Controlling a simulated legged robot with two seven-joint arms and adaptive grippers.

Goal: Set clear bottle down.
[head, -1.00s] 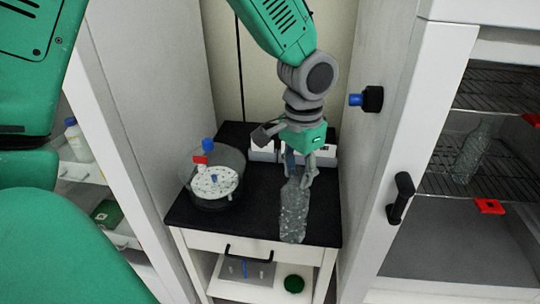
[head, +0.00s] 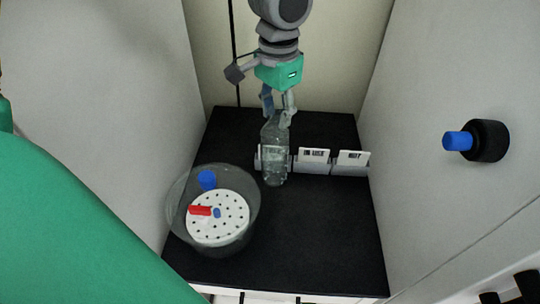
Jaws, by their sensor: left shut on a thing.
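The clear bottle (head: 275,158) is near the back of the black tabletop (head: 316,237). It is close to upright, with its base low and its neck at the top. My left gripper (head: 278,113) is shut on the bottle's upper part from above. The fingers partly hide the neck. I cannot tell whether the base touches the tabletop. My right gripper is not in view.
A round clear vessel (head: 181,217) with a white perforated disc (head: 230,221), a blue knob and a red piece stands at left. White holders (head: 318,161) stand behind and right of the bottle. A blue-tipped black knob (head: 479,141) projects from the right wall. The front right tabletop is clear.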

